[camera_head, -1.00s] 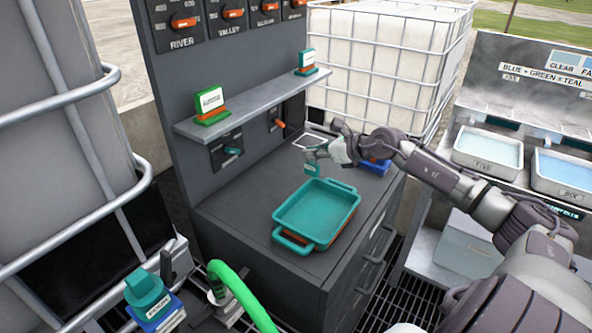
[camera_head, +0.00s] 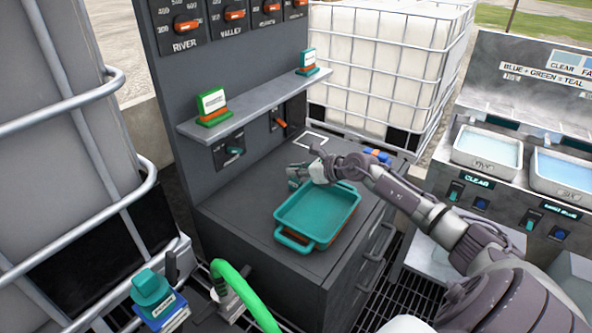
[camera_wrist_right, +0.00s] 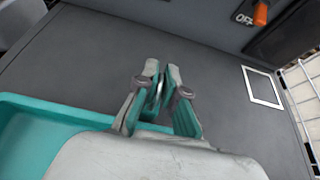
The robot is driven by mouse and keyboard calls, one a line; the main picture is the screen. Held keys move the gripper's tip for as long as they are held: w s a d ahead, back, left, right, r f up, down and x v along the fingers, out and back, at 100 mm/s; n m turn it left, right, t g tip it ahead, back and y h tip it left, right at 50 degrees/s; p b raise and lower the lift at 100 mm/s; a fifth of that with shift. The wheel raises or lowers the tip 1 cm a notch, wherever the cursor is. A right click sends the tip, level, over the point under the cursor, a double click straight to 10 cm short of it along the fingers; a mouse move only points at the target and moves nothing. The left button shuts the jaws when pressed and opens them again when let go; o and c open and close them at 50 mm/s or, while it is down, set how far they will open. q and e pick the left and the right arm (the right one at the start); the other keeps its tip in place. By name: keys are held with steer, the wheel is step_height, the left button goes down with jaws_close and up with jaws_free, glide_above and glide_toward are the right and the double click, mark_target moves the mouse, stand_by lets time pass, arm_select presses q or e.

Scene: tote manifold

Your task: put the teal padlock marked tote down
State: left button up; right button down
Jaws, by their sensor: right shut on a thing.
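My right gripper (camera_head: 298,176) is low over the grey cabinet top, just behind the teal tray. It is shut on the teal padlock, which is mostly hidden by the fingers in the head view. In the right wrist view, the gripper (camera_wrist_right: 166,75) has a thin metal, shackle-like piece of the padlock (camera_wrist_right: 159,88) between its fingers. I cannot read any mark on it, nor tell whether it touches the cabinet top. My left gripper is not in view.
The teal tray (camera_head: 283,231) sits on an orange one. A white square outline (camera_head: 311,140) marks clear cabinet top behind. A blue and orange object (camera_head: 378,155) lies beyond my arm. A shelf (camera_head: 245,113) holds two signs. A green hose (camera_head: 240,290) rises in front.

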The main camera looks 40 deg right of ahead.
steer(key=shift+f, duration=0.2)
steer(key=c, duration=1.3)
jaws_free()
steer(key=shift+r, duration=0.1)
steer(key=shift+r, duration=0.15)
steer(key=shift+s+d, duration=0.1)
steer(key=shift+s, duration=0.15)
steer(key=v, duration=1.1)
steer(key=shift+s+r, duration=0.2)
steer(key=shift+s, duration=0.05)
